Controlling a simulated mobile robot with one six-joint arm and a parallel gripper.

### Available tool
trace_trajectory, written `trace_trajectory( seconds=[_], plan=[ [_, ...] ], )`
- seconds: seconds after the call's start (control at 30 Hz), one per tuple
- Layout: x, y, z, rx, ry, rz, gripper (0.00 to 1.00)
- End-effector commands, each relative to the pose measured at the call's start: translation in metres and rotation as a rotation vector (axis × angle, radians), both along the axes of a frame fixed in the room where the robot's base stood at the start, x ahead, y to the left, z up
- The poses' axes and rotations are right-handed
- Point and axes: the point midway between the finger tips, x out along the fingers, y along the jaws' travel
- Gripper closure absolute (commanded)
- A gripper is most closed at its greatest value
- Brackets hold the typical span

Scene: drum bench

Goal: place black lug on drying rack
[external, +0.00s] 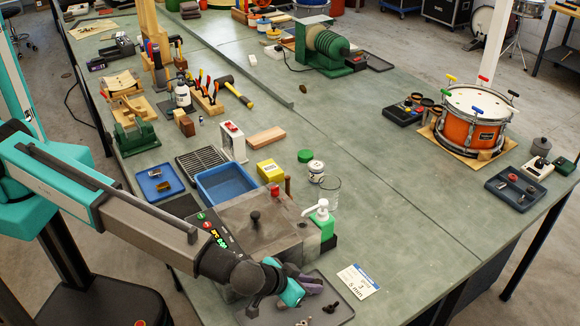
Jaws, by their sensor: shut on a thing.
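My gripper (307,287) is at the bottom of the external view, low over a grey tray (342,317) in front of the grey box-shaped machine. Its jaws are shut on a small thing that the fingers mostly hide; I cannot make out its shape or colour. A small dark piece (330,308), which may be a black lug, shows at the tray just right of the fingers. I cannot tell whether it touches them. The dark slatted drying rack (203,163) lies flat behind the blue tub, and its slats look empty.
The grey machine (262,222) with a lit panel stands behind my gripper. A blue tub (225,182), a blue tray (159,182) and a white switch post (232,142) surround the rack. A soap pump (322,211) and glass (330,193) stand right of the machine. The bench's right middle is clear.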

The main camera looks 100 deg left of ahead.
Motion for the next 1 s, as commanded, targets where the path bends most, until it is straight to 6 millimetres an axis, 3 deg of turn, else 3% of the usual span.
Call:
trace_trajectory(
  seconds=[0.23, 0.7, 1.0],
  plan=[
    [0.000, 0.000, 0.015, -0.001, -0.003, 0.000, 1.00],
    [0.000, 0.000, 0.072, -0.001, -0.002, 0.001, 1.00],
    [0.000, 0.000, 0.094, 0.000, 0.001, 0.001, 1.00]
  ],
)
